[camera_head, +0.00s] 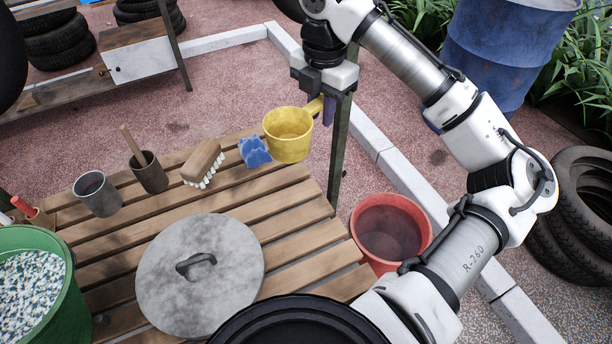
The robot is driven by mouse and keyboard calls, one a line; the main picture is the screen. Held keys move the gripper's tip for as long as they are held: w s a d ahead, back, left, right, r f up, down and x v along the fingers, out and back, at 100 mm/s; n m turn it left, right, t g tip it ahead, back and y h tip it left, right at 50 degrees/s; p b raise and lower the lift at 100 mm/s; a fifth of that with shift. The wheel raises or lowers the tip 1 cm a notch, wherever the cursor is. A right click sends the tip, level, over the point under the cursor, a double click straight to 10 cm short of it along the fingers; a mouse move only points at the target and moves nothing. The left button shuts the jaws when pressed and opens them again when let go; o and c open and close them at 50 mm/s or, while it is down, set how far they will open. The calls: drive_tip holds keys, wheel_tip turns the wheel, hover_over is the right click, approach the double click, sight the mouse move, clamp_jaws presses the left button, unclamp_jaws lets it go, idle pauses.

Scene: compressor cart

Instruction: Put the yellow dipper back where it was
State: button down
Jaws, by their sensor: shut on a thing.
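The yellow dipper (289,136) is a round cup with a short handle at its upper right. My gripper (322,105) is shut on that handle. The dipper is upright, at the far right corner of the slatted wooden table (290,229), just right of a blue crumpled thing (254,152). I cannot tell whether its base touches the slats or hangs a little above them. The dipper's inside looks empty.
A scrubbing brush (203,162), two grey cups (97,193) and a round grey lid (200,274) are on the table. A green bucket (75,305) of pale granules is at left. A red bucket (391,226) stands right of the table. A post (341,150) rises beside the dipper.

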wheel_tip(320, 180, down, 18)
drive_tip(key=p, duration=0.1)
drive_tip(key=shift+r, duration=0.25)
drive_tip(key=shift+f, duration=0.2)
drive_tip(key=c, duration=1.3)
unclamp_jaws()
wheel_tip(320, 180, up, 12)
drive_tip(key=b, duration=0.1)
drive_tip(key=shift+r, duration=0.2)
